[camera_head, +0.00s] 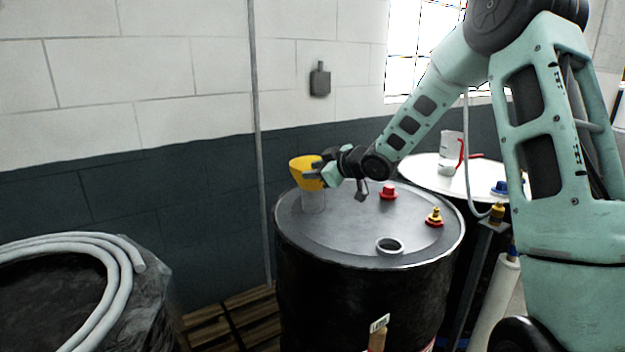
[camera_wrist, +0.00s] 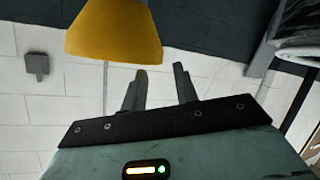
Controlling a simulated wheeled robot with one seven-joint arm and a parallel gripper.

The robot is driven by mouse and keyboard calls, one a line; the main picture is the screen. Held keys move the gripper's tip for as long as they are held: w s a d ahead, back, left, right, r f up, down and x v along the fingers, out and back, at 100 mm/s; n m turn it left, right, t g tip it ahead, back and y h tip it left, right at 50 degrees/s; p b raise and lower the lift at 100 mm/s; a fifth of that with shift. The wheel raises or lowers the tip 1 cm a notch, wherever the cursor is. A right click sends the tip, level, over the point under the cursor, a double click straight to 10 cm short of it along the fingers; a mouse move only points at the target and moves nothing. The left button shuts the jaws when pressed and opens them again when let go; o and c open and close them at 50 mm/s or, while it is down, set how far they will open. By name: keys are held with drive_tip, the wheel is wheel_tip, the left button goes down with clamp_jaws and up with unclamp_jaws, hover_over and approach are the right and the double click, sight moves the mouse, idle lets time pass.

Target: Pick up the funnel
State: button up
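The yellow funnel (camera_head: 300,173) is at the left rear of the black drum's lid (camera_head: 345,225), wide end up. Below it is a clear, pale cylinder (camera_head: 313,202) standing on the lid; I cannot tell whether the funnel sits in it. My gripper (camera_head: 316,171) is at the funnel's right side and overlaps it in the head view. In the wrist view, which is upside down, the funnel (camera_wrist: 115,35) is at upper left. The two fingers of my gripper (camera_wrist: 160,72) are apart there with nothing between them. Whether a finger touches the funnel is unclear.
A white-topped drum (camera_head: 425,178) with a clear jug (camera_head: 451,146) stands behind right. Coiled hose (camera_head: 112,262) lies at left. A wall is close behind.

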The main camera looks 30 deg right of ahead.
sight(313, 182)
drive_tip(key=shift+d+p+x, duration=0.15)
drive_tip(key=shift+p+x, duration=0.35)
drive_tip(key=shift+x, duration=0.95)
drive_tip(key=shift+d+p+x, duration=0.15)
drive_tip(key=shift+p+x, duration=0.35)
drive_tip(key=shift+x, duration=0.9)
drive_tip(key=shift+w, duration=0.1)
drive_tip(key=shift+c, duration=0.3)
clamp_jaws()
